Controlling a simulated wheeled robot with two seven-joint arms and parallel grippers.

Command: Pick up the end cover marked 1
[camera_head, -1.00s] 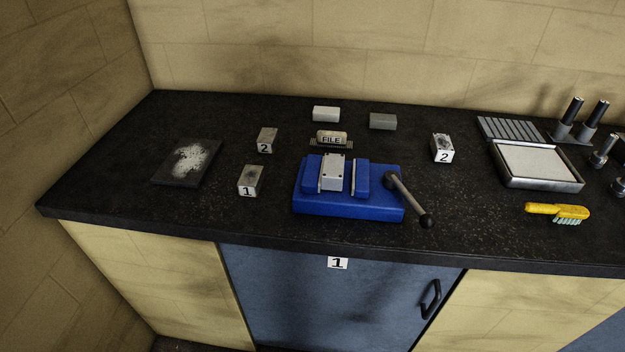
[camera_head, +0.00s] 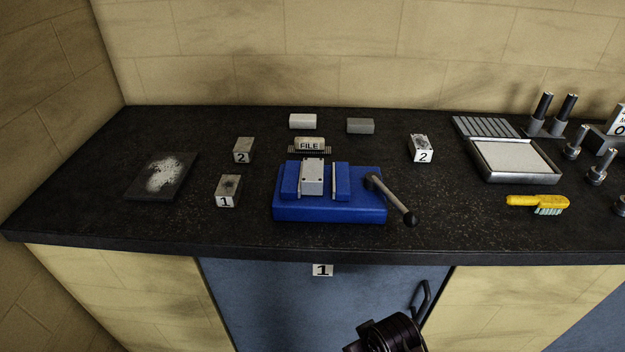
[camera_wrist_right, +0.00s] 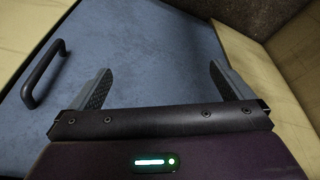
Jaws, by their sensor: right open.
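A small grey block with a label marked 1 (camera_head: 229,187) stands on the dark worktop, left of the blue vise (camera_head: 290,208). Its top has a dark patch. A similar block marked 2 (camera_head: 243,147) stands just behind it, and another block marked 2 (camera_head: 421,146) stands right of the vise. A pale metal piece (camera_head: 312,177) sits between the vise jaws. My right gripper (camera_wrist_right: 161,70) is open and empty, in front of the blue cabinet door (camera_wrist_right: 150,45). Part of my right arm shows at the bottom of the head view. My left gripper is not in view.
The vise handle (camera_head: 392,200) sticks out to the front right. A dusty dark plate (camera_head: 143,191) lies at the left. A tray (camera_head: 545,177) and yellow brush (camera_head: 530,201) are at the right. The door handle (camera_wrist_right: 40,75) juts out.

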